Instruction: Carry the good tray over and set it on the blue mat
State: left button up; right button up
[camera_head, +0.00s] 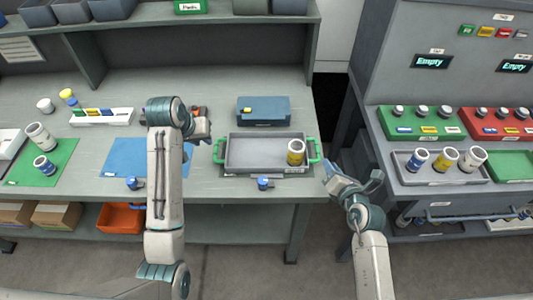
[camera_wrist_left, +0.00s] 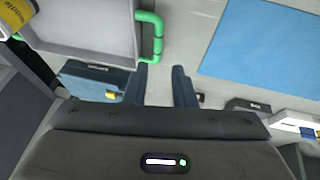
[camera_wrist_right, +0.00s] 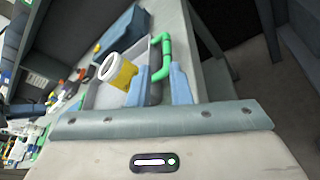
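The grey tray (camera_head: 232,150) with green handles at both ends rests on the middle bench, with one yellow-banded container (camera_head: 295,152) at its right side. The blue mat (camera_head: 118,160) lies flat to its left, partly hidden by my left arm; it also shows in the left wrist view (camera_wrist_left: 265,45). My left gripper (camera_head: 203,128) is open and empty, above and beside the left green handle (camera_wrist_left: 152,38). My right gripper (camera_head: 353,177) is open and empty, to the right of the right green handle (camera_head: 314,151). In the right wrist view that handle (camera_wrist_right: 164,55) stands just beyond the fingertips.
A blue box (camera_head: 263,108) stands behind the tray. A green mat (camera_head: 45,165) with containers lies at the far left, and a white rack (camera_head: 100,118) behind the blue mat. A small blue-topped item (camera_head: 263,183) sits before the tray. A shelf unit with loaded trays stands at right.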

aim_at(216, 148)
jog(key=shift+f+n+g, duration=0.3)
jog(key=shift+f, duration=0.3)
pick_arm(q)
jog(key=shift+w+d+r, duration=0.1)
jog(key=shift+w+r, duration=0.1)
jog(key=shift+r, duration=0.1)
